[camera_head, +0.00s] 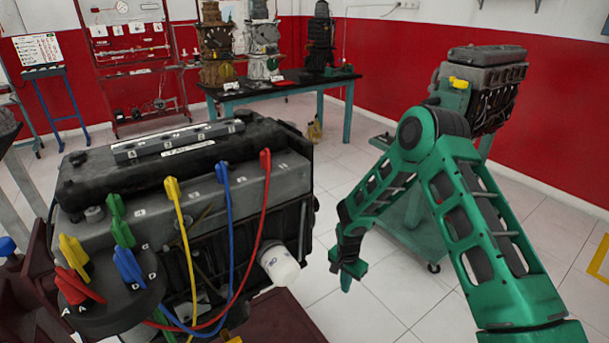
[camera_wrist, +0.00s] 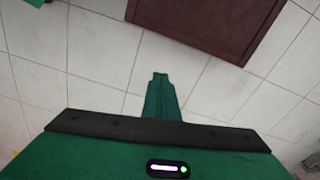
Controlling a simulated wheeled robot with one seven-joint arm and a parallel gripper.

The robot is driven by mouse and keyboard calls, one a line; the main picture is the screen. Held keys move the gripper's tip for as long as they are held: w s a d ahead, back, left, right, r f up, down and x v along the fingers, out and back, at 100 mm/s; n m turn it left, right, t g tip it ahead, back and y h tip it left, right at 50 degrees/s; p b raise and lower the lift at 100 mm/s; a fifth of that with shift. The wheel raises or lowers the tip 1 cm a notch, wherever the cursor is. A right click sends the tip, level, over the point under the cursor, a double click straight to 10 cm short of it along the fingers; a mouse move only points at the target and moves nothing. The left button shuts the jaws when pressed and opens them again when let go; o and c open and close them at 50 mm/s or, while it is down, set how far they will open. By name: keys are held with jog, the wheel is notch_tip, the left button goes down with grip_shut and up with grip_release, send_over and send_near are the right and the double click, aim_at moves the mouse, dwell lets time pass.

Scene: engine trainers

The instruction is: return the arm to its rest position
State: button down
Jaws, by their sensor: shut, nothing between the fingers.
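My green arm is folded at the right of the head view, with its elbow raised and its forearm hanging down. My gripper (camera_head: 346,283) points down over the tiled floor, to the right of the near engine (camera_head: 235,190) and apart from it. In the wrist view my gripper (camera_wrist: 160,80) is shut and empty, with the fingers together above white tiles. The fingertips are small in the head view.
The engine carries red, blue and yellow cables and a white filter (camera_head: 280,265). A second engine on a green stand (camera_head: 405,205) is behind my arm. A table (camera_head: 285,86) with several engines stands at the back. A dark red surface (camera_wrist: 205,20) shows in the wrist view.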

jog(key=s+d+r+n+h, duration=0.1)
jog(key=s+d+r, duration=0.2)
jog(key=d+r, duration=0.55)
jog(key=s+d+r, duration=0.4)
jog(key=d+r, duration=0.2)
jog(key=r, duration=0.6)
jog(key=s+d+r+n+h, duration=0.1)
jog(key=s+d+r, duration=0.2)
jog(key=d+r, duration=0.55)
jog(key=s+d+r+y, duration=0.1)
jog(key=s+d+r, duration=0.2)
jog(key=s+r, duration=0.9)
jog(key=s+r+y, duration=0.1)
jog(key=s, duration=1.5)
jog(key=shift+s+a+r+n+y, duration=0.15)
jog(key=shift+a+n+y, duration=0.15)
jog(key=shift+a+n, duration=0.1)
jog(key=shift+w+f, duration=0.25)
jog(key=shift+w, duration=0.4)
